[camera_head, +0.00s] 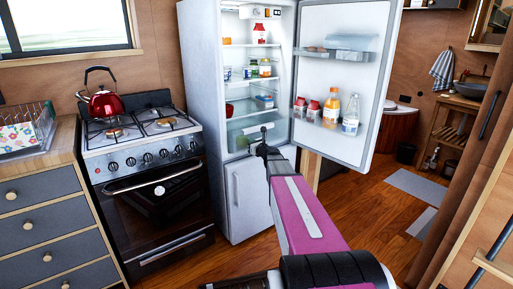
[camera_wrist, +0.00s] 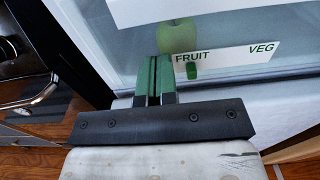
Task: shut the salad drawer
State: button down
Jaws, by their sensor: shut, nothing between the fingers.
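The salad drawer (camera_head: 243,137) is the clear bin at the bottom of the open fridge's upper compartment. In the wrist view its see-through front (camera_wrist: 285,32) carries a white label reading FRUIT and VEG with a green slider. A green apple (camera_wrist: 178,36) shows behind the front. My gripper (camera_wrist: 155,60) is shut and empty, with its fingertips at the drawer front just left of the label. I cannot tell whether they touch it. In the head view my gripper (camera_head: 264,131) partly covers the drawer; how far out the drawer sits is unclear.
The fridge door (camera_head: 352,12) stands wide open to the right, with bottles and cartons in its racks. Shelves above hold jars and packs. A stove (camera_head: 150,190) with a red kettle (camera_head: 104,102) stands left. Wooden floor (camera_head: 350,200) is clear around the fridge.

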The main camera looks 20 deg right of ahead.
jog(key=shift+x, duration=1.3)
jog(key=x, duration=1.3)
jog(key=shift+w, duration=0.35)
jog(key=shift+a, duration=0.1)
jog(key=shift+w, duration=0.15)
